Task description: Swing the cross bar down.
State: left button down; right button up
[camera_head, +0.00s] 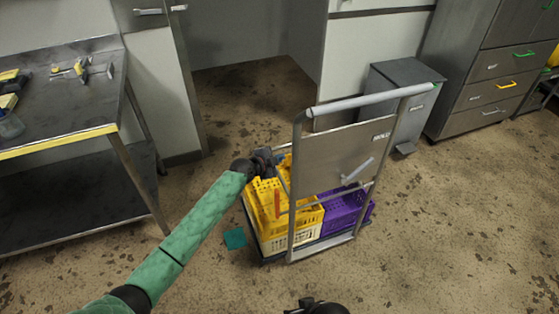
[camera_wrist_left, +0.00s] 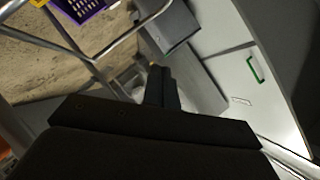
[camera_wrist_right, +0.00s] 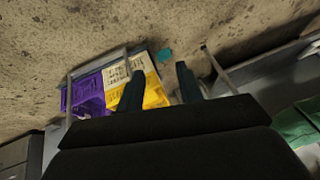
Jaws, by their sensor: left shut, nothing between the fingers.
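The cart's frame has a thin grey cross bar (camera_head: 336,194) running between its uprights, below the grey panel (camera_head: 340,160). I cannot tell for sure that this is the bar that swings. A short orange-red piece (camera_head: 277,204) stands near the left upright, and a pale lever (camera_head: 358,171) slants at the right. My left gripper (camera_head: 270,160) is by the left upright, above the yellow crates; its fingers are together and empty in the left wrist view (camera_wrist_left: 160,85). My right gripper (camera_wrist_right: 159,85) has its fingers apart, with nothing between them, and its hand barely shows in the head view.
The cart carries yellow and cream crates (camera_head: 262,225) and a purple crate (camera_head: 344,211). A thick push handle (camera_head: 368,99) tops its frame. A steel table (camera_head: 85,105) stands left, a grey bin (camera_head: 403,90) behind right. The floor in front and right is clear.

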pick_arm(q)
jog(key=shift+a, duration=0.1)
